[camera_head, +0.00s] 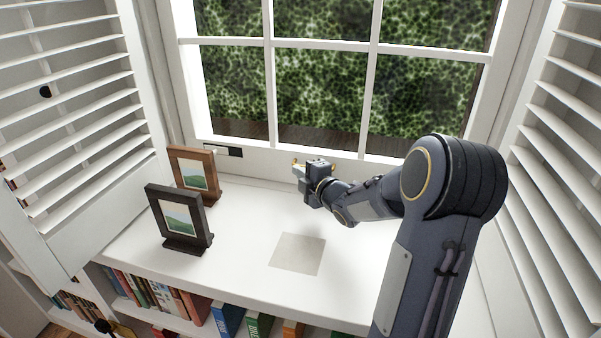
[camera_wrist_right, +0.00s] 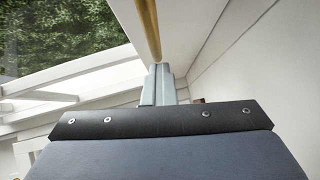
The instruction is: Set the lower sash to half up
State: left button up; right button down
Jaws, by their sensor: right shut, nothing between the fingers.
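The lower sash (camera_head: 319,148) is white, with glass panes split by white bars and green foliage behind. Its bottom rail runs low along the back of the white sill, and I see no clear gap under it. My right gripper (camera_head: 298,166) is shut and empty, close in front of the rail. A small brass-coloured part shows at its tip, and a brass bar (camera_wrist_right: 148,30) shows just beyond the fingers (camera_wrist_right: 158,85) in the right wrist view. I cannot tell whether they touch. My left gripper is not seen.
Two picture frames, brown (camera_head: 196,176) and dark (camera_head: 179,218), stand on the sill at left. A flat grey square (camera_head: 298,253) lies on the sill. Louvred shutters flank the window at left (camera_head: 75,120) and right (camera_head: 565,120). Books (camera_head: 160,295) fill the shelf below.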

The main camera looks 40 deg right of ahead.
jog(key=shift+d, duration=0.25)
dwell(0.4)
jog(key=c, duration=1.5)
grip_release()
jog(key=shift+s+d+r, duration=0.1)
jog(key=shift+d, duration=0.05)
jog(key=shift+w, duration=0.2)
jog(key=s+a, duration=0.4)
jog(key=s, duration=0.2)
jog(key=shift+s+r+y, duration=0.3)
jog(key=shift+r, duration=0.05)
